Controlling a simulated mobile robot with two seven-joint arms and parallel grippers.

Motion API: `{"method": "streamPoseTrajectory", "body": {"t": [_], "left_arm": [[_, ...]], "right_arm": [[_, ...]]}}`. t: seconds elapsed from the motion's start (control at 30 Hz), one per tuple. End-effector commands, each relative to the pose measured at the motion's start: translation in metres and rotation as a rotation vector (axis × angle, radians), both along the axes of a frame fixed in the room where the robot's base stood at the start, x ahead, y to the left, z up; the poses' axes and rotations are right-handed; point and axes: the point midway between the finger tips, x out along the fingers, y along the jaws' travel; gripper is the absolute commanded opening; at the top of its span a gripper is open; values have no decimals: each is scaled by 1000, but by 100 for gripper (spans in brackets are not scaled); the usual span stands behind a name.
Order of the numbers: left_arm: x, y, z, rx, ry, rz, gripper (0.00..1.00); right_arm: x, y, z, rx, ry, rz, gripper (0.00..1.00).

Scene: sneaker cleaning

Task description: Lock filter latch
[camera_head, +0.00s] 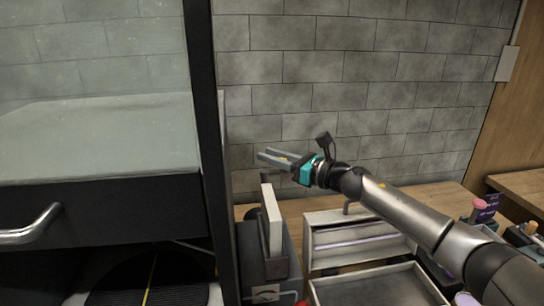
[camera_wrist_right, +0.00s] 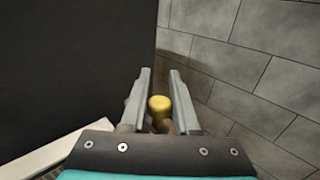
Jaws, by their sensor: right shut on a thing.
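My right gripper (camera_head: 268,156) reaches left in front of the tiled wall, beside the dark cabinet edge. In the right wrist view its two fingers (camera_wrist_right: 160,76) stand on either side of a small yellow, round-ended knob (camera_wrist_right: 159,104), and the gripper is shut on it. My left gripper is not in view.
A glass-fronted cabinet with a black frame (camera_head: 207,130) and a metal handle (camera_head: 30,228) fills the left. A grey tray (camera_head: 375,288) and a pale box (camera_head: 355,240) stand below my right arm. Small bottles and a pink-topped item (camera_head: 480,205) stand at the right.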

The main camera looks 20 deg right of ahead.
Motion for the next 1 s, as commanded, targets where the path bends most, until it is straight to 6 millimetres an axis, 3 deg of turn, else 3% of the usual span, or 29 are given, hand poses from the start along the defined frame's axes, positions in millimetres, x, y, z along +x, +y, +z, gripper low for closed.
{"method": "streamPoseTrajectory", "body": {"t": [0.27,0.8,1.0], "left_arm": [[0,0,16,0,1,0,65],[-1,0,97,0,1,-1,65],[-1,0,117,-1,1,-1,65]], "right_arm": [[-3,0,2,0,2,-61,0],[-15,-2,6,5,4,-458,0],[-19,-2,4,3,3,-603,0]]}}
